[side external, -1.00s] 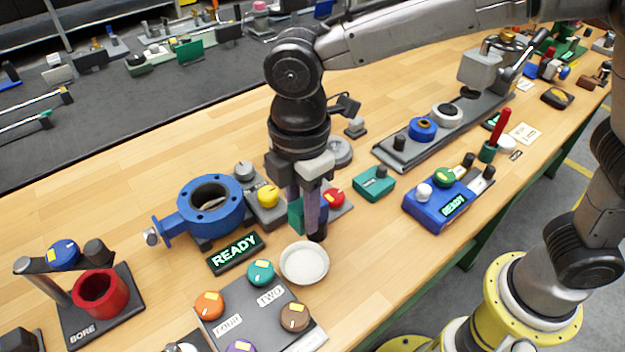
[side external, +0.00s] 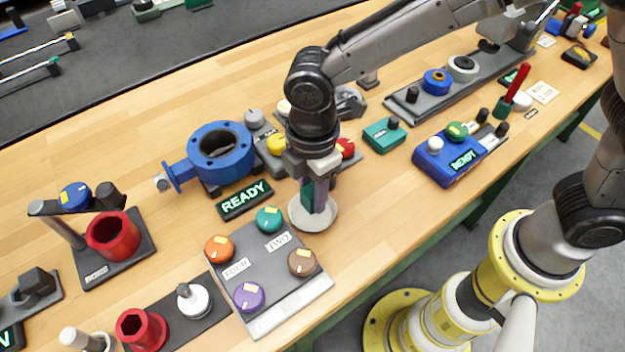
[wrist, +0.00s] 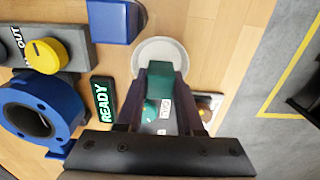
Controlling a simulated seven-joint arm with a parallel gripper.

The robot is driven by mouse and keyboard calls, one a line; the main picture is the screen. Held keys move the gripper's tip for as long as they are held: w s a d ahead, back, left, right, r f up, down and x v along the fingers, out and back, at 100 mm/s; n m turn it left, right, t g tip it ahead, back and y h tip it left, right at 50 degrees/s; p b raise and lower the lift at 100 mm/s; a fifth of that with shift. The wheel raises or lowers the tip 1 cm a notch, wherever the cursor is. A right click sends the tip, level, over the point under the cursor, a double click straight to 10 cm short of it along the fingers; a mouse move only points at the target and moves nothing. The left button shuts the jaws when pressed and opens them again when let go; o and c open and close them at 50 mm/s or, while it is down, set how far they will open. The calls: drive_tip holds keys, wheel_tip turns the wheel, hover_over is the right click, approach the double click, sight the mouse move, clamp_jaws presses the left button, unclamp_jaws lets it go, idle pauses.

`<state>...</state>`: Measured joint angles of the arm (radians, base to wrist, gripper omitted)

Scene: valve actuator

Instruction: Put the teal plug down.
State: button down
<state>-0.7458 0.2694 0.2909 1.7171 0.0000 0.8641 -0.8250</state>
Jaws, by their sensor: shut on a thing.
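The teal plug (side external: 307,196) is a blocky teal piece held between the two fingers of my gripper (side external: 319,206). In the wrist view the plug (wrist: 167,80) sits between the fingertips (wrist: 164,88), with the shallow pale dish (wrist: 149,52) behind it. In the side view the fingers point down over the dish (side external: 299,221) and hide part of its inside. I cannot tell whether the plug touches the dish. The plug's underside is hidden.
A plate (side external: 285,311) with orange, teal, purple and brown knobs lies just in front of the dish. A READY display (side external: 245,200) and a blue flanged valve body (side external: 222,151) stand to the left. A teal box (side external: 384,135) is at the right.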

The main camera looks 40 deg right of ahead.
drive_tip(key=shift+f, duration=0.25)
drive_tip(key=shift+c, duration=2.3)
unclamp_jaws()
drive_tip(key=shift+r, duration=0.15)
wheel_tip(320, 180, up, 7)
drive_tip(key=shift+f, duration=0.1)
